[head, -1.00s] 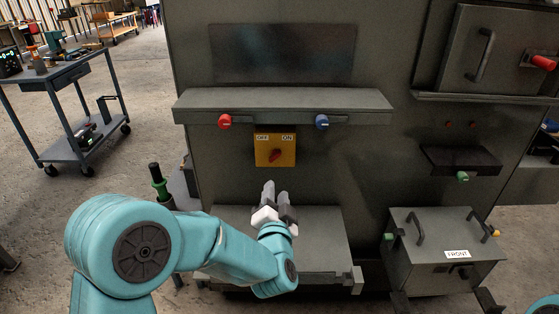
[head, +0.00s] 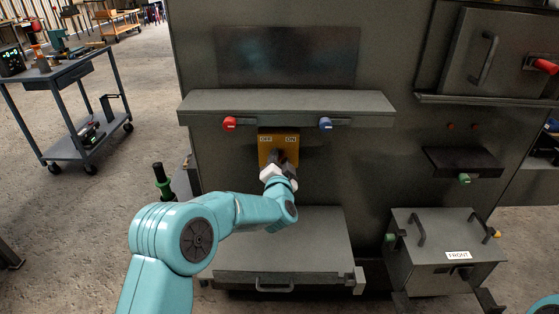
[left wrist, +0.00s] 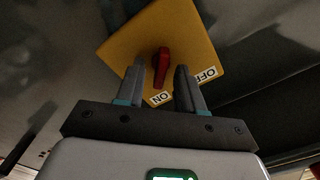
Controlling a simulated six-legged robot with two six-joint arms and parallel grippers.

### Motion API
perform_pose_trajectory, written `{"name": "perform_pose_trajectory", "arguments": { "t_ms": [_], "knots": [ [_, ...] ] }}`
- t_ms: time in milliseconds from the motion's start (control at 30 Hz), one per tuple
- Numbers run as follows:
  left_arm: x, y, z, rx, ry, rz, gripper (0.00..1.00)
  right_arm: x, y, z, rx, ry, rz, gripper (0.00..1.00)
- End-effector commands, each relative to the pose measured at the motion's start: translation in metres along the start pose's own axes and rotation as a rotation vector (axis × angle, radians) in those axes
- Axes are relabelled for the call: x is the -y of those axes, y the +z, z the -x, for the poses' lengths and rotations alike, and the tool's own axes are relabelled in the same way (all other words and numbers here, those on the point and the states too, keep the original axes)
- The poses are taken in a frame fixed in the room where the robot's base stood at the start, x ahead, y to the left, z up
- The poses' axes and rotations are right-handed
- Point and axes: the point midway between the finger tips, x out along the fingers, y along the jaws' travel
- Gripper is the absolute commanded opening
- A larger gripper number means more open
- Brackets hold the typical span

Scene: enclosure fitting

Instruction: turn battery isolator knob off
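The yellow isolator plate (head: 265,145) is on the grey cabinet front below a ledge, with OFF at its upper left and ON at its upper right. My left gripper (head: 276,158) is in front of it and hides the knob in the head view. In the left wrist view the red knob (left wrist: 162,66) stands on the yellow plate (left wrist: 125,42), one end towards the ON label (left wrist: 160,98). The open fingers of my left gripper (left wrist: 160,72) lie on both sides of the knob, with gaps showing. My right gripper is not in view.
A ledge (head: 290,104) juts out above the plate, with a red knob (head: 230,124) and a blue knob (head: 325,124) under it. A grey shelf (head: 320,240) is below. A box marked FRONT (head: 430,255) stands at right, a cart (head: 75,150) at left.

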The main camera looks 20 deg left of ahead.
Motion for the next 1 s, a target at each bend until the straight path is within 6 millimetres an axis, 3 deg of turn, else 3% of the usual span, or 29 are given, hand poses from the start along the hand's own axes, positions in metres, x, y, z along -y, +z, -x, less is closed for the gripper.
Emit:
{"name": "perform_pose_trajectory", "arguments": {
  "t_ms": [133, 233, 267, 667, 1000],
  "knots": [
    [0.000, 0.000, 0.000, 0.000, 0.000, 0.000, 0.34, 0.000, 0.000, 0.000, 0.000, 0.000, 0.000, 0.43],
    [0.000, 0.000, 0.000, 0.000, 0.000, 0.000, 0.01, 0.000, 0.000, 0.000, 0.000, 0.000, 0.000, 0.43],
    [0.000, 0.000, 0.000, 0.000, 0.000, 0.000, 0.00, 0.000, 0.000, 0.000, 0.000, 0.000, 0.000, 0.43],
    [-0.001, 0.001, 0.000, -0.001, -0.001, 0.046, 0.00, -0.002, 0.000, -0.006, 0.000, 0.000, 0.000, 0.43],
    [-0.001, 0.002, 0.001, -0.003, -0.002, 0.285, 0.00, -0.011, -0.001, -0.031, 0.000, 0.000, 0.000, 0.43]
  ]
}}
